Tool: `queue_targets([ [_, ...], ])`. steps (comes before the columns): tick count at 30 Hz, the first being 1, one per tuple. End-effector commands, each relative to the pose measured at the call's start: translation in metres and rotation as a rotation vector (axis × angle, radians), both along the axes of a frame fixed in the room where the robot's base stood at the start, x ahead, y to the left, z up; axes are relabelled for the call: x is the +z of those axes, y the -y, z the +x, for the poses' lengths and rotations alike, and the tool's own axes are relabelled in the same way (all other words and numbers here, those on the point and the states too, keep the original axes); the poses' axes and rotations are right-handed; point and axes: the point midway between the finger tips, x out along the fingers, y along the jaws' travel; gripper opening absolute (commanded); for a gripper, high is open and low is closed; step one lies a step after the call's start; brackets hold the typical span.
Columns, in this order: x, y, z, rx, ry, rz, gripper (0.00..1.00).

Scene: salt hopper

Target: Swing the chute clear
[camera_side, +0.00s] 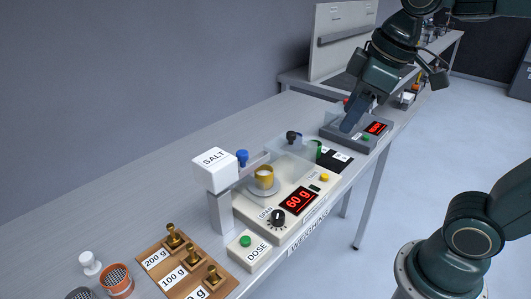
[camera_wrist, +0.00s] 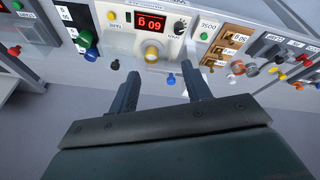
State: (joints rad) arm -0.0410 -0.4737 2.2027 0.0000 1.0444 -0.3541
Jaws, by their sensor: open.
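The white salt hopper (camera_side: 214,171) stands on a post at the left end of the weighing scale. Its grey chute (camera_side: 256,162) reaches from the hopper toward the brass cup (camera_side: 265,175), with a blue knob (camera_side: 242,158) by it. The cup sits on the scale's pan, also in the wrist view (camera_wrist: 151,53). A blue knob (camera_wrist: 171,79) shows there between my fingertips but farther off. My gripper (camera_side: 349,122) is open and empty, over the grey device at the back right, well away from the chute. Its spread fingers show in the wrist view (camera_wrist: 160,78).
The scale (camera_side: 322,181) reads 60 g and carries a black dial (camera_side: 278,219). A DOSE box with a green button (camera_side: 245,241) and a wooden weight rack (camera_side: 176,262) stand at front. Black and green knobs (camera_side: 291,137) rise behind the scale. The bench's left side is clear.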

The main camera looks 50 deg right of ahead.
Motion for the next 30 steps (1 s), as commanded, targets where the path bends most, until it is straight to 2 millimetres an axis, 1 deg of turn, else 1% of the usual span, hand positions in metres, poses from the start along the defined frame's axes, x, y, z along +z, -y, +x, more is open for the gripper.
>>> queue_targets([
  [1,0.005,-0.002,0.012,0.052,-0.019,-0.017,0.48],
  [7,0.019,-0.011,0.053,0.26,-0.084,-0.082,0.48],
  [15,0.027,-0.026,0.109,0.548,-0.167,-0.152,0.48],
  [20,0.025,-0.036,0.142,0.721,-0.214,-0.183,0.48],
  [24,0.019,-0.046,0.17,0.875,-0.252,-0.204,0.48],
  [30,0.008,-0.058,0.201,1.06,-0.295,-0.223,0.48],
])
